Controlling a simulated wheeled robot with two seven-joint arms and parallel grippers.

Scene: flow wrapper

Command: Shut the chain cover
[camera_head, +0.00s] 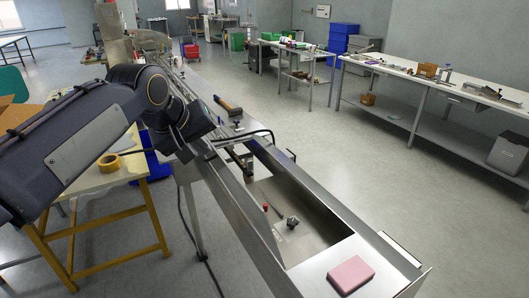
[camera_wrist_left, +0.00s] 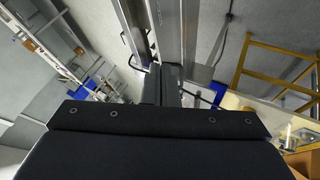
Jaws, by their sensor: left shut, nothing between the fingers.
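The long steel machine (camera_head: 245,225) runs from the bottom right to the far left in the head view. Its near trough is open, and its inside shows. A long metal panel (camera_head: 325,197) stands along the trough's right side, with a small dark handle (camera_head: 291,154) by its far end; it may be the chain cover, but I cannot tell for sure. My left gripper (camera_head: 198,130) is over the machine's left edge beyond the trough. Its shut, empty fingers also show in the left wrist view (camera_wrist_left: 162,85), beside the steel rails. My right gripper is out of view.
A pink block (camera_head: 350,274) lies on the machine's near end. A hammer (camera_head: 228,106) lies on the machine beyond my gripper. A table with yellow legs (camera_head: 110,180) and a tape roll (camera_head: 108,163) stands at left. The floor at right is clear.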

